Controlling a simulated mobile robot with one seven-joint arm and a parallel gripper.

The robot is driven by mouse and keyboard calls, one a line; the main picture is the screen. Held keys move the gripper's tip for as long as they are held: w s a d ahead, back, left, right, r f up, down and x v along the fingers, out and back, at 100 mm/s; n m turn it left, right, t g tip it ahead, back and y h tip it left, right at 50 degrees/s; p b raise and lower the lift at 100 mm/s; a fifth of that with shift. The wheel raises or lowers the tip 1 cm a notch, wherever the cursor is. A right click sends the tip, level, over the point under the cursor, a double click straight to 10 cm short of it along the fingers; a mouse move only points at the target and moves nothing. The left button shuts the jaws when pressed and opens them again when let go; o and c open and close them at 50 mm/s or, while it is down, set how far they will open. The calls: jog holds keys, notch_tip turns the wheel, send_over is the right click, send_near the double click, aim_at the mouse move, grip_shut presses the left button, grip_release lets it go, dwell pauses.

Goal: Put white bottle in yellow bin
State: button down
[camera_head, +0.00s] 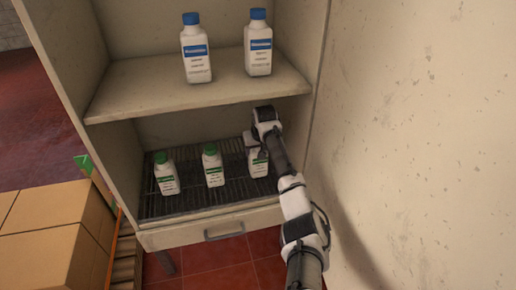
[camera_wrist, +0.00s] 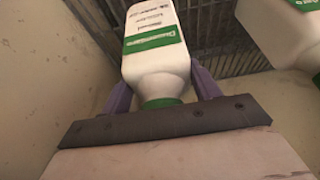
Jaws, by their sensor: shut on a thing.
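Three white bottles with green caps and green labels stand on the lower rack of the cabinet. The left one (camera_head: 166,173) and the middle one (camera_head: 213,166) are in plain view. My gripper (camera_head: 257,147) is at the right one (camera_head: 259,164), reaching in from the right and partly covering it. In the wrist view, my gripper's purple fingers (camera_wrist: 162,92) are on both sides of this white bottle (camera_wrist: 157,60), near its green cap (camera_wrist: 161,103), and shut on it. Whether its base touches the rack cannot be told. No yellow bin is in view.
Two white bottles with blue caps (camera_head: 196,52) (camera_head: 258,45) stand on the upper shelf (camera_head: 150,99), above my gripper. A neighbouring bottle (camera_wrist: 285,30) is close by in the wrist view. Cardboard boxes (camera_head: 50,230) are at left. A wall (camera_head: 430,130) is at right.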

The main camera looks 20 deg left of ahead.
jog(key=shift+f, duration=0.2)
jog(key=shift+c, duration=1.9)
grip_release()
jog(key=shift+f, duration=0.15)
jog(key=shift+f+b, duration=0.15)
jog(key=shift+b, duration=0.45)
jog(key=v, duration=0.5)
jog(key=shift+p, duration=0.3)
jog(key=s+d, duration=0.6)
jog(key=s, duration=0.4)
jog(key=shift+d, duration=0.4)
jog(key=shift+s, duration=0.1)
